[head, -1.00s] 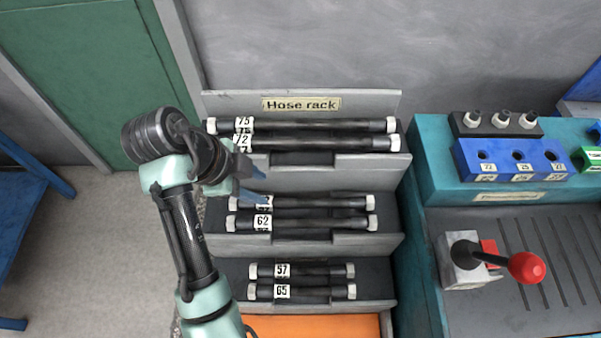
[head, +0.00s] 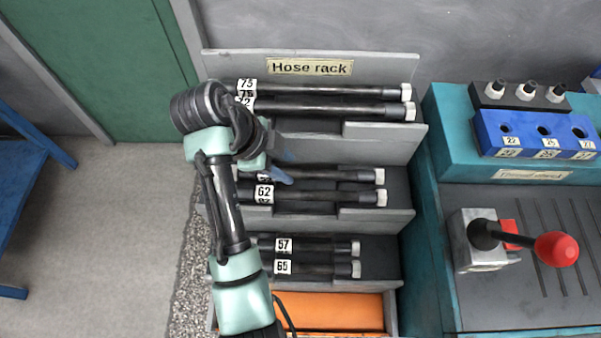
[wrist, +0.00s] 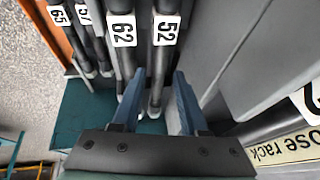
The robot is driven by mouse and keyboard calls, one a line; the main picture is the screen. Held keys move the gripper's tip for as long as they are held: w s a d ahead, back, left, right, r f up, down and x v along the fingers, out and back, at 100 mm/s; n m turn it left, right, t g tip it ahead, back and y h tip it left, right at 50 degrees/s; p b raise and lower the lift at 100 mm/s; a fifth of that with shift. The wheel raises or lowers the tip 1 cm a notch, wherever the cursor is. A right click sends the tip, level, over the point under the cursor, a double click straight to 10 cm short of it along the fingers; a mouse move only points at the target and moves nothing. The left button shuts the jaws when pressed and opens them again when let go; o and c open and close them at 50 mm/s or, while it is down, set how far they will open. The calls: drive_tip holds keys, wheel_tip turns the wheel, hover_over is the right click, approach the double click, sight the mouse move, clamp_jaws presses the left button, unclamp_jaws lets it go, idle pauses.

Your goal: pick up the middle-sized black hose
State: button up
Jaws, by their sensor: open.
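The middle-sized hoses lie side by side on the rack's middle shelf. They are black with white end fittings and number labels. The rear one, labelled 52 (wrist: 158,75), also shows in the head view (head: 340,174). The front one is labelled 62 (head: 320,195) and also shows in the wrist view (wrist: 124,60). My gripper (head: 283,168) is open and empty over the left part of this shelf, hiding most of the 52 label. In the wrist view its blue fingers (wrist: 157,82) appear on either side of hose 52, the left finger close by hose 62. Finger depth is unclear.
Longer hoses 75 and 72 (head: 330,109) lie on the top shelf; shorter hoses 57 and 65 (head: 320,268) on the bottom one. The grey hose rack (head: 385,145) has upright shelf walls close behind the gripper. A teal bench (head: 450,165) with a red-knobbed lever (head: 556,249) stands right.

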sight(299, 173)
drive_tip(key=x, duration=0.4)
drive_tip(key=shift+d+f, duration=0.1)
drive_tip(key=shift+d, duration=0.35)
drive_tip(key=shift+c, duration=0.2)
clamp_jaws()
idle(0.8)
